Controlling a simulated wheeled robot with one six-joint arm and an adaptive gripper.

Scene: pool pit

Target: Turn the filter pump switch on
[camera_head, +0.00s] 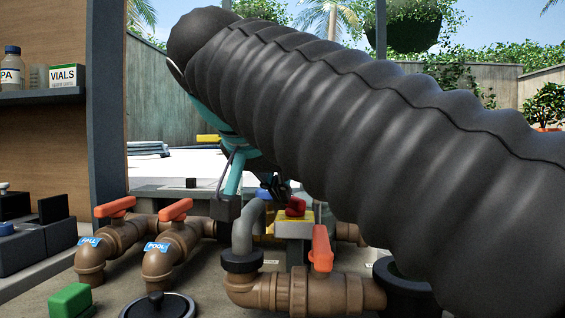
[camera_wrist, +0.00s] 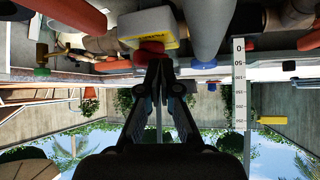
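The likely pump switch is a red knob (camera_head: 295,207) on a yellow and pale grey box (camera_head: 306,222), among the pipes at centre. In the wrist view the red knob (camera_wrist: 152,47) sits on the yellow and white box (camera_wrist: 128,27). My gripper (camera_head: 274,188) is just left of and above the knob in the head view. In the wrist view my gripper (camera_wrist: 158,62) has its fingertips close together, right at the knob's edge. I see nothing held between them. Whether they touch the knob is unclear, and its on/off marking cannot be read.
Brown pipes with orange valve handles (camera_head: 115,207) labelled FILL and POOL stand at left. Another orange handle (camera_head: 321,248) stands upright close to the box. A grey pipe (camera_head: 247,228) rises left of it. A green block (camera_head: 71,301) and black lid (camera_head: 158,306) lie in front.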

